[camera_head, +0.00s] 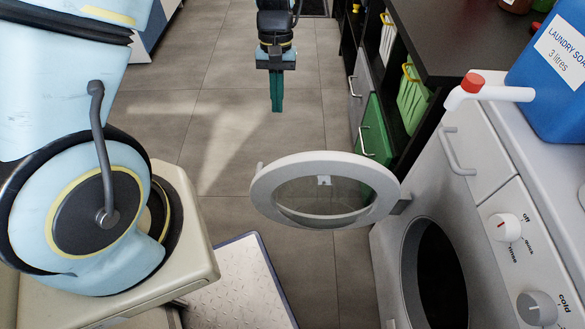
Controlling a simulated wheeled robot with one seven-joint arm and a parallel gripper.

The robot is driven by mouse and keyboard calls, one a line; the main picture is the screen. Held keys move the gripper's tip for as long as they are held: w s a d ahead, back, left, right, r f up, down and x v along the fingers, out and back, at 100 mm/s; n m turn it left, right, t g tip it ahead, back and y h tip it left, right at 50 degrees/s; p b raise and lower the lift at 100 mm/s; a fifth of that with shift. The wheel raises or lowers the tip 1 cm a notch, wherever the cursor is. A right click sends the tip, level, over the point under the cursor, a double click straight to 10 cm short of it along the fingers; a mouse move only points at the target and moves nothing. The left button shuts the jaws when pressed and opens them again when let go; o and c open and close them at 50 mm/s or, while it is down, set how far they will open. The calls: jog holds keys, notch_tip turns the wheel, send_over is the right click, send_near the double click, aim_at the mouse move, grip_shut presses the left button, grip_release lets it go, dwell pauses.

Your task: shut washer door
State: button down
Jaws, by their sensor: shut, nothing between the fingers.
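A dark-topped cabinet (455,40) with open shelves and green bins stands behind the washer at the right. A blue laundry soap container (555,65) with a white spout and red cap sits on the washer top. Tiled floor (215,110) lies clear left of the door.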

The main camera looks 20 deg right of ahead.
jog(key=s+a+f, duration=0.2)
jog(key=s+f, duration=0.4)
jog(key=f, duration=0.3)
jog(key=shift+a+f+p, duration=0.4)
jog(key=shift+p, duration=0.05)
